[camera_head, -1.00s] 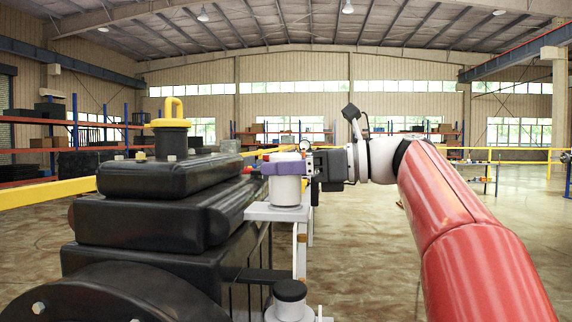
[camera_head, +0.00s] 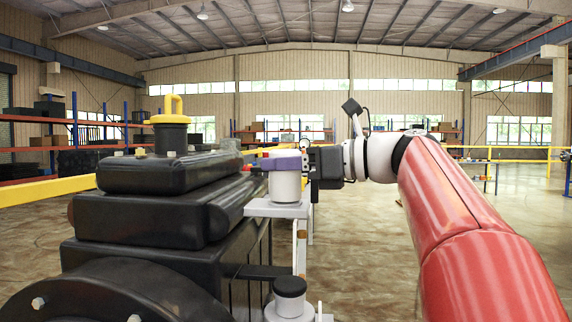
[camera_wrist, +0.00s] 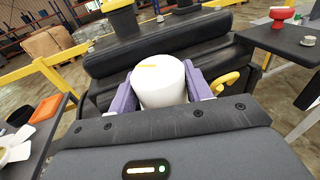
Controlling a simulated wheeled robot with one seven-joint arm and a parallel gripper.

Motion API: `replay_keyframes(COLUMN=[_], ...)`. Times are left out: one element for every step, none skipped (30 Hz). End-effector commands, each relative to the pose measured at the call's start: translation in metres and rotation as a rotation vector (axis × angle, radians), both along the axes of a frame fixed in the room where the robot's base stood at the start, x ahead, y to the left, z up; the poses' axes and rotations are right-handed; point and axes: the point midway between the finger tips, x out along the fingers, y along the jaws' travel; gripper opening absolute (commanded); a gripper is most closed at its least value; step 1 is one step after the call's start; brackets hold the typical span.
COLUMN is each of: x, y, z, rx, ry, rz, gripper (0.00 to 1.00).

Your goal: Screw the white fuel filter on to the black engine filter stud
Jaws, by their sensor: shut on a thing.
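The large black engine (camera_head: 145,218) fills the left of the head view. I cannot make out the filter stud.
A white cylinder with a black top (camera_head: 290,298) stands lower in front. A dark side table (camera_wrist: 285,38) holds small items. Open floor (camera_head: 365,250) lies to the right.

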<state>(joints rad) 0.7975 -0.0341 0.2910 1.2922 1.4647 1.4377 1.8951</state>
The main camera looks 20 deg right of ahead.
Motion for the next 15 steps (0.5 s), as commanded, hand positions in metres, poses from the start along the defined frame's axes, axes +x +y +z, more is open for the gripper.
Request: replay_keyframes(x=[0.0,0.0,0.0,-0.0001,-0.0003,-0.0012,-0.0015,-0.0019,-0.0015,-0.0014,-0.0012,-0.0009,-0.0006,-0.0003,-0.0003], y=[0.0003,0.0003,0.0003,0.0004,0.0009,0.0022,0.0026,0.0025,0.0026,0.0023,0.0019,0.0013,0.0009,0.0007,0.0006], z=[-0.0002,-0.0002,-0.0003,-0.0003,-0.0004,-0.0007,-0.001,-0.0013,-0.0014,-0.0016,-0.0016,-0.0019,-0.0021,-0.0022,-0.0022], rx=[-0.001,-0.001,-0.001,-0.001,-0.002,-0.003,-0.004,-0.004,-0.005,-0.005,-0.003,-0.002,-0.002,-0.002,-0.003], ry=[0.001,0.001,0.001,0.0,0.0,0.0,0.0,-0.001,0.001,0.0,0.001,0.002,0.002,0.002,0.003], rz=[0.003,0.003,0.003,0.002,-0.004,-0.025,-0.05,-0.076,-0.106,-0.123,-0.137,-0.145,-0.147,-0.147,-0.146], gripper=[0.18,0.18,0.18,0.18,0.18,0.18,0.18,0.18,0.18,0.18,0.18,0.18,0.18,0.18,0.18])
